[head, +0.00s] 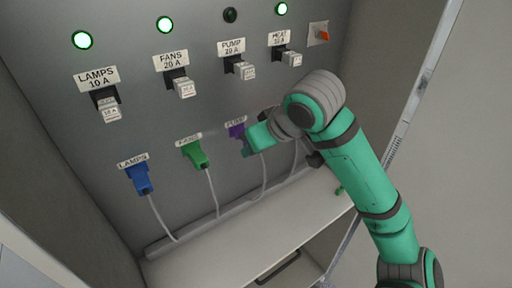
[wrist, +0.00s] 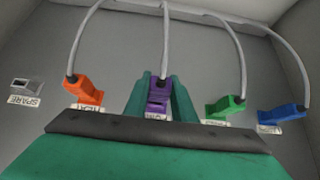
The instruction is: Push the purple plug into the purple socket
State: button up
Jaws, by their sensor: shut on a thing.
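The purple plug (head: 237,131) is at the panel under the PUMP label, with a grey cable hanging from it. In the wrist view the purple plug (wrist: 159,92) sits between the two green fingers of my gripper (wrist: 160,98), one on each side. In the head view my gripper (head: 248,138) reaches the plug from the right and covers part of it. The purple socket is hidden behind the plug and my gripper. I cannot tell how deep the plug sits.
Blue (head: 140,178) and green (head: 196,155) plugs sit to the left. An orange plug (wrist: 84,90) is close on the other side. A SPARE socket (wrist: 28,84) is empty. The PUMP lamp (head: 230,15) is dark; the other lamps glow green. A shelf (head: 240,250) lies below.

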jog(key=shift+w+a, duration=0.75)
jog(key=shift+w, duration=0.25)
dwell(1.9)
jog(key=o, duration=0.9)
